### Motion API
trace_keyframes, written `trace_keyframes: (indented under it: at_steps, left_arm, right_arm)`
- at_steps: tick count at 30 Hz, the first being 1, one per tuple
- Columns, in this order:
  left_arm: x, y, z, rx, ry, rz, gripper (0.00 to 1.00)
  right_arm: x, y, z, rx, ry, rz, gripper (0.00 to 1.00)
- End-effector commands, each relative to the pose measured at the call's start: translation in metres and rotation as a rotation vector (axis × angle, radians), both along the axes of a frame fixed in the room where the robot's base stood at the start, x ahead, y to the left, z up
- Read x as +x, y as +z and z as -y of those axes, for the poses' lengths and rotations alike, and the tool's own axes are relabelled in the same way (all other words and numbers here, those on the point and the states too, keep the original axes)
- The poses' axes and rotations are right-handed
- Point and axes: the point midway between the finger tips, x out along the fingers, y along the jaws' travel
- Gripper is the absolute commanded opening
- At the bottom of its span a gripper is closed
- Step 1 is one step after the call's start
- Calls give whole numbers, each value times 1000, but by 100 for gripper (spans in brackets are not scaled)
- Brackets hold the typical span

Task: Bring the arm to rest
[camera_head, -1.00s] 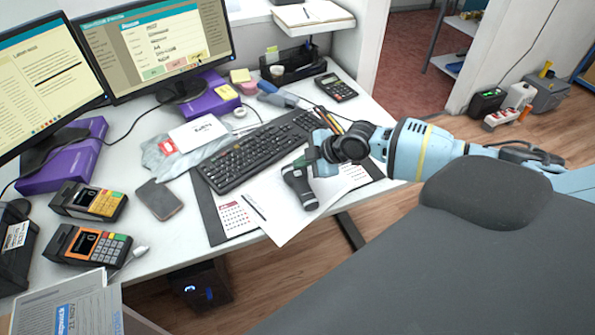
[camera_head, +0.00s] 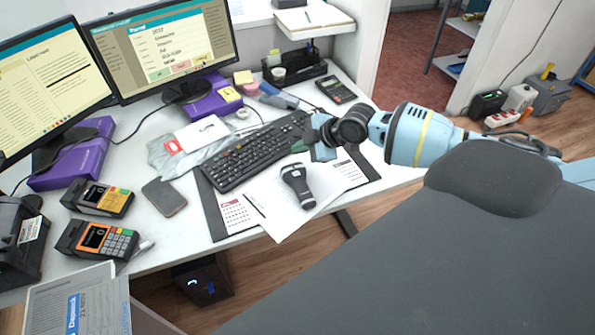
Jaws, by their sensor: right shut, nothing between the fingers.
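My right arm reaches in from the right, and its light blue gripper (camera_head: 308,146) is over the keyboard's right end, above the desk. The gripper is shut and empty. A dark handheld scanner (camera_head: 298,186) lies on a white paper sheet just below the gripper in the picture, with a gap between them. My left gripper is not in view.
A black keyboard (camera_head: 258,152), phone (camera_head: 164,197), two card terminals (camera_head: 104,240) and two monitors crowd the white desk. A calculator (camera_head: 335,89) is behind the gripper. Floor shows to the right of the desk.

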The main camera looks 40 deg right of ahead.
Motion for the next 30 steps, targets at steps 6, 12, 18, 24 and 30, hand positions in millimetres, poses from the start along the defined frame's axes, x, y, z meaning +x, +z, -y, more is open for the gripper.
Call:
trace_keyframes:
  at_steps: [6,12,18,24,30]
  left_arm:
    - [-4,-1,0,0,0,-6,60]
    - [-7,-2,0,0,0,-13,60]
    - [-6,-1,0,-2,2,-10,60]
    - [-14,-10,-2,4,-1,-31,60]
    - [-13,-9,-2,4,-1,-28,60]
  right_arm:
    - [-1,-1,0,0,0,-2,0]
    - [-1,-1,0,0,0,-2,0]
    - [0,0,0,0,0,-2,0]
    - [-45,-48,-58,38,44,-118,0]
    - [-123,-97,-129,93,43,-274,0]
